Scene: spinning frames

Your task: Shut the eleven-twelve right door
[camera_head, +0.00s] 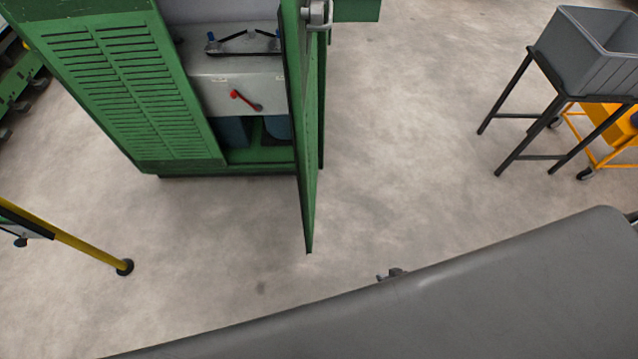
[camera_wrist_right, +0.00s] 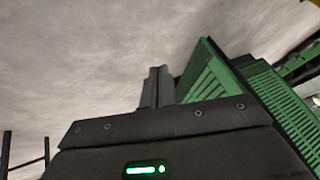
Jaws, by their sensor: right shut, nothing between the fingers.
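The green machine cabinet (camera_head: 150,90) stands at the upper left of the head view. Its front is open, showing a grey panel with a red lever. The green door (camera_head: 309,150) stands wide open, seen nearly edge-on at the opening's right side. A metal fitting (camera_head: 318,14) is near its top. My right gripper (camera_head: 391,274) barely shows past my grey arm, right of the door's lower end and apart from it in the picture. In the wrist view its fingers (camera_wrist_right: 158,86) are shut and empty, with green louvred panels (camera_wrist_right: 208,74) beyond. My left gripper is out of view.
A grey bin (camera_head: 590,55) on a dark stand and a yellow cart (camera_head: 608,130) are at the right. A yellow pole (camera_head: 90,248) stands at the lower left. The floor between the door and the stand is clear.

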